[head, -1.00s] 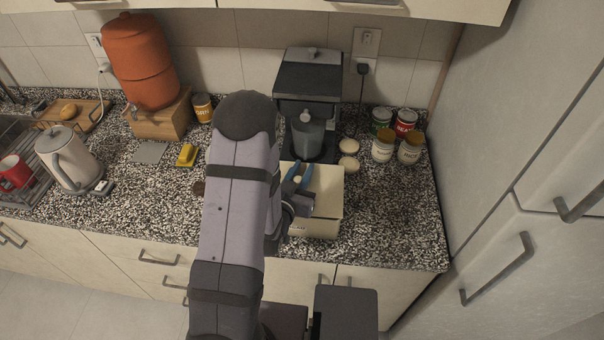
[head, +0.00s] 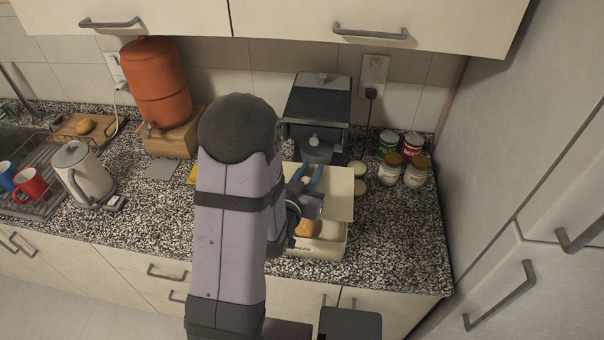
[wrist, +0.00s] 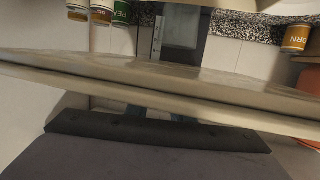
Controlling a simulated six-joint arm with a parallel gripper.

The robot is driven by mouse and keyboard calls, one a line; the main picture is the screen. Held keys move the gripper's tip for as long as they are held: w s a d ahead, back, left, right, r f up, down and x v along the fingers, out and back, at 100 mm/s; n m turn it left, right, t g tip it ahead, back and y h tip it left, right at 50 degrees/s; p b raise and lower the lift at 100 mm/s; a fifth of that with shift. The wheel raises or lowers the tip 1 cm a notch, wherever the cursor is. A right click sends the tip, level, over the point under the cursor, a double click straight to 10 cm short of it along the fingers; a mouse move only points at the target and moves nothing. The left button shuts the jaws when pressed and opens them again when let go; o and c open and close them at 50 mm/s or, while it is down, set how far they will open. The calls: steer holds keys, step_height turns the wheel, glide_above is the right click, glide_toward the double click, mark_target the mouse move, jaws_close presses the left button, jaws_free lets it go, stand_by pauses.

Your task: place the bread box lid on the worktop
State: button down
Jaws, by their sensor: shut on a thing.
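The bread box lid (head: 338,188), a flat cream panel, is raised above the bread box and set back from its front. My gripper (head: 307,180), with blue fingers, is shut on the lid near its left part. In the wrist view the lid (wrist: 150,82) crosses the whole picture edge-on and hides most of the fingers. The cream bread box (head: 325,252) stands open below on the speckled worktop (head: 400,235), with bread (head: 305,226) showing inside. My arm hides its left side.
A black coffee machine (head: 318,105) stands behind the box. Several cans and jars (head: 415,172) are at the back right, with small round pale items (head: 358,188) beside them. The worktop right of the box is clear. A kettle (head: 82,175) is at left.

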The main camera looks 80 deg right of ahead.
steer(key=w+f+n+t+b, duration=0.2)
steer(key=w+t+b, duration=0.1)
steer(key=w, duration=0.5)
steer(key=w+f+n+t+b, duration=0.1)
steer(key=w+n+t+b, duration=0.1)
steer(key=w+b, duration=0.35)
steer(key=w+a+r+n+t+b, duration=0.1)
steer(key=w+a+r+b, duration=0.15)
steer(key=w, duration=0.75)
steer(key=w+a+r+t+b, duration=0.1)
steer(key=w+r+b, duration=0.25)
steer(key=w, duration=0.65)
steer(key=s+d+f+m+g, duration=0.2)
steer(key=s+f+m+g, duration=0.2)
steer(key=s+g, duration=0.3)
steer(key=shift+s+f+m+b, duration=0.15)
steer(key=shift+s+m+b, duration=0.2)
steer(key=shift+s+m, duration=0.25)
steer(key=shift+f, duration=0.1)
